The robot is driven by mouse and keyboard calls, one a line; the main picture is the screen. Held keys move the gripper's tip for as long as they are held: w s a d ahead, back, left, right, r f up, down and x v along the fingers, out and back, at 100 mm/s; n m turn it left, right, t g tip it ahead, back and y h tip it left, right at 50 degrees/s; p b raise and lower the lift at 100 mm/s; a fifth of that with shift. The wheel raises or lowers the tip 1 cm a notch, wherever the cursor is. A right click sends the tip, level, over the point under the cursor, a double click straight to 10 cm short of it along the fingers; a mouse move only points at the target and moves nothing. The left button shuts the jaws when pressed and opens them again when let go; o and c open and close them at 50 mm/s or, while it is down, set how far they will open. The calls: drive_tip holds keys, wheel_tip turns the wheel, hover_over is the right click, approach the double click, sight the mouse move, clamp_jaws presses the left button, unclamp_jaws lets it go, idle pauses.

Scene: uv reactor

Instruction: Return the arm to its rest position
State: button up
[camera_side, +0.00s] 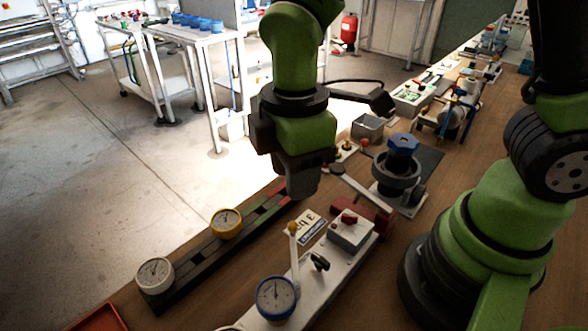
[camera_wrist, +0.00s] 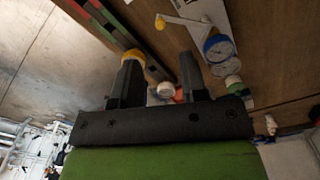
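My gripper (camera_side: 302,180) points down over the wooden bench in the side view, left of a blue-capped device (camera_side: 402,150). In the side view its fingers are hard to make out. In the wrist view my gripper (camera_wrist: 160,72) has its two dark fingers well apart, with nothing held between them. A yellow gauge (camera_side: 227,222) and a white gauge (camera_side: 155,273) sit on a dark rail (camera_side: 190,262) along the bench edge. The yellow gauge (camera_wrist: 132,57) shows behind the left finger in the wrist view.
A white panel (camera_side: 335,262) with a red-knobbed box (camera_side: 350,229), a yellow-topped post (camera_side: 294,250) and a blue gauge (camera_side: 276,298) stands in front. A grey bin (camera_side: 368,127) is behind my gripper. Floor beyond the bench's left edge is open.

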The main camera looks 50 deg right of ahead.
drive_tip(key=s+d+r+m+t+y, duration=0.1)
drive_tip(key=s+d+r+m+t, duration=0.2)
drive_tip(key=r+m, duration=0.4)
drive_tip(key=s+d+r+m+t+y, duration=0.1)
drive_tip(key=s+d+r+m+t, duration=0.3)
drive_tip(key=m, duration=0.6)
wheel_tip(320, 180, up, 3)
drive_tip(key=shift+s+d+r, duration=0.1)
drive_tip(key=shift+s+d, duration=0.8)
drive_tip(key=shift+d, duration=0.25)
